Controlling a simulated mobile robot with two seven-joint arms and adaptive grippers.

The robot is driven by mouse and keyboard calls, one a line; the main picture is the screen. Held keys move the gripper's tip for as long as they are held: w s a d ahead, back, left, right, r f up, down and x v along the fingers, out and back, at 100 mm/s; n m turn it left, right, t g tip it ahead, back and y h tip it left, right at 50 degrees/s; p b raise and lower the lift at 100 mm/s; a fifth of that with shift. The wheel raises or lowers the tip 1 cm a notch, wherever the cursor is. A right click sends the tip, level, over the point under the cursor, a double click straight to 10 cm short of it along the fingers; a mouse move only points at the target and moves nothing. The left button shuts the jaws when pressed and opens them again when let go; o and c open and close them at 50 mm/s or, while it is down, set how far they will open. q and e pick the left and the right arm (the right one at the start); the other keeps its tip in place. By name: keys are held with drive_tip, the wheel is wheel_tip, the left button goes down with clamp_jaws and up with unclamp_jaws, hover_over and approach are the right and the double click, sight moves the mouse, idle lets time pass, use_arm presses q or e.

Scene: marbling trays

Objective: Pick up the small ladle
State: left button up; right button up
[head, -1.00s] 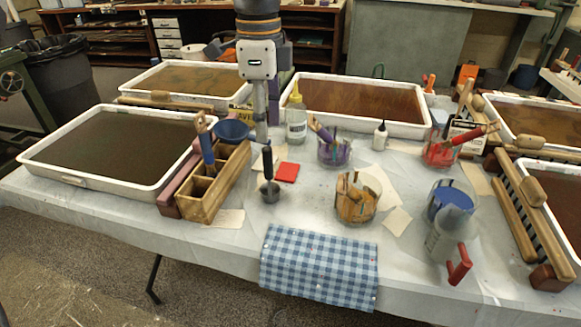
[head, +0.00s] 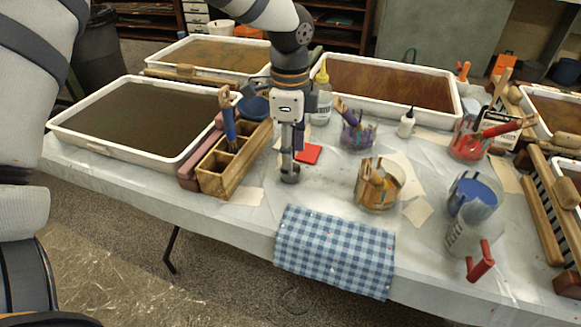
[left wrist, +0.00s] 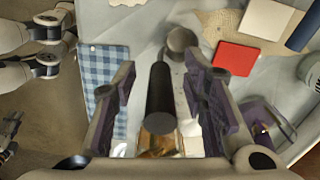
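The small ladle (head: 290,175) stands upright on the table, its metal cup at the bottom. In the head view my left gripper (head: 287,152) points down at it and hides most of the handle. In the left wrist view my left gripper (left wrist: 165,100) is open. Its two purple-padded fingers stand on either side of the ladle's black handle (left wrist: 161,95), with a gap on both sides. The ladle's round grey cup (left wrist: 181,39) shows beyond the fingertips.
A wooden compartment box (head: 218,183) stands close on the left. A red card (head: 309,154) lies just behind the ladle. A jar of wooden tools (head: 378,186) stands to the right. A blue checked cloth (head: 335,250) hangs over the front edge.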

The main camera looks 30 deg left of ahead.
use_arm(q)
clamp_jaws()
drive_tip(key=shift+r, duration=0.1)
